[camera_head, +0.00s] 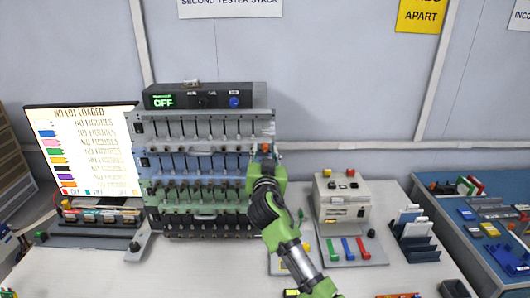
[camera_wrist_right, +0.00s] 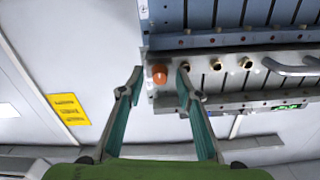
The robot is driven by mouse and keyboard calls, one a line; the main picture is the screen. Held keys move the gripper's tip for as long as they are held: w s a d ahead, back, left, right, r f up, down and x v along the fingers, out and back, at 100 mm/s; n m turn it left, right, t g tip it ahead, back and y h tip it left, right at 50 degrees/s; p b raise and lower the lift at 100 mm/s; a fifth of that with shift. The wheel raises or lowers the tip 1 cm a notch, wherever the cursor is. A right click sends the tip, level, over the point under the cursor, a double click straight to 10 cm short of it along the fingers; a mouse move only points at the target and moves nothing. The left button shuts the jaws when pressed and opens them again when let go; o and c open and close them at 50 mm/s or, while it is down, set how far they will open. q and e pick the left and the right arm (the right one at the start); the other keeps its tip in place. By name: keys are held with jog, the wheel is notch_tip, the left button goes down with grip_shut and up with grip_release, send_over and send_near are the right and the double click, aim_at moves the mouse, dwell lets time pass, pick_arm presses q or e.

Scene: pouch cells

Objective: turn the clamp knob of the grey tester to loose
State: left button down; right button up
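The grey tester (camera_head: 200,128) is the top tier of the stack in the head view, above blue, green and dark tiers. In the right wrist view its grey panel (camera_wrist_right: 222,84) carries an orange knob (camera_wrist_right: 159,74) near one end, with several brass fittings beside it. An orange spot by the tester's right end in the head view seems to be this knob. My right gripper (camera_head: 266,154) is at the stack's right end. In the right wrist view its fingers (camera_wrist_right: 160,82) are open, one on each side of the knob, with visible gaps. My left gripper is not in view.
A black box with an OFF display (camera_head: 196,101) tops the stack. A bright chart screen (camera_head: 92,150) stands left. A beige device (camera_head: 343,200) with coloured levers and a dark rack (camera_head: 415,246) stand right. A blue-grey bench (camera_head: 470,215) is far right. White table shows in front.

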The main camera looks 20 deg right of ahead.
grip_shut()
